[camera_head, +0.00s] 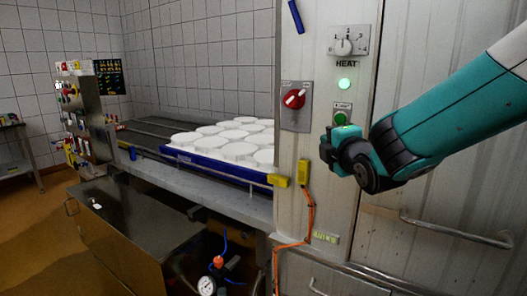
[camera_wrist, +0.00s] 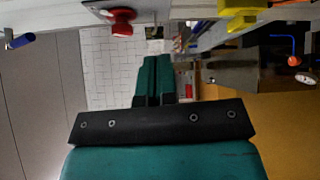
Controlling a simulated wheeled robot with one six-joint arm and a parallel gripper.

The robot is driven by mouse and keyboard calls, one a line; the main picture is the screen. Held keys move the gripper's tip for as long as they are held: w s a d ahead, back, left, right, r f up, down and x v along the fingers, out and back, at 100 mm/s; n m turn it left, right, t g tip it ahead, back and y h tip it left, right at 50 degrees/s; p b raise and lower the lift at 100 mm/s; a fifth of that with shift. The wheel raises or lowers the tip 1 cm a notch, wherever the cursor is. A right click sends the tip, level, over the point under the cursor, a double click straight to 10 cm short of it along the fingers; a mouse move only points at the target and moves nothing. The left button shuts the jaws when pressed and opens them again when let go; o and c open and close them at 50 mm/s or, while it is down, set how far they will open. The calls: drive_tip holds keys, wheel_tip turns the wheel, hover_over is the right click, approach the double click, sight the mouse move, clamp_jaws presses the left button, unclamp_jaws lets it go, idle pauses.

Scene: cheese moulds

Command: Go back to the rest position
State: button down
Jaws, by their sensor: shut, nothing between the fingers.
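My gripper (camera_head: 328,150) is at the right of the head view, in front of the grey cabinet's control panel, just below a green button (camera_head: 341,117). I cannot tell whether it touches the panel. In the wrist view the two teal fingers (camera_wrist: 153,78) lie together, shut with nothing between them. My teal arm reaches in from the right edge. A red rotary switch (camera_head: 294,98) is up and left of the gripper, and the HEAT knob (camera_head: 343,46) is above it. A green lamp (camera_head: 344,83) glows between the knob and the button.
White round moulds (camera_head: 238,150) sit on a blue tray (camera_head: 213,167) on the conveyor to the left. Yellow blocks (camera_head: 303,172) and an orange cable (camera_head: 311,215) are on the cabinet edge. A door handle (camera_head: 455,231) sticks out below my arm. A steel basin stands front left.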

drive_tip(key=s+a+f+m+g, duration=0.1)
drive_tip(key=s+m+g, duration=0.3)
drive_tip(key=s, duration=0.7)
drive_tip(key=s+a+f+m+g+y, duration=0.1)
drive_tip(key=s+f+m+g, duration=0.3)
drive_tip(key=s+g, duration=0.3)
drive_tip(key=s+a+f+m+g, duration=0.1)
drive_tip(key=s+f+m+g, duration=0.2)
drive_tip(key=s, duration=1.4)
drive_tip(key=m+g, duration=0.3)
drive_tip(key=shift+y, duration=0.4)
drive_tip(key=shift+s+a+f, duration=0.1)
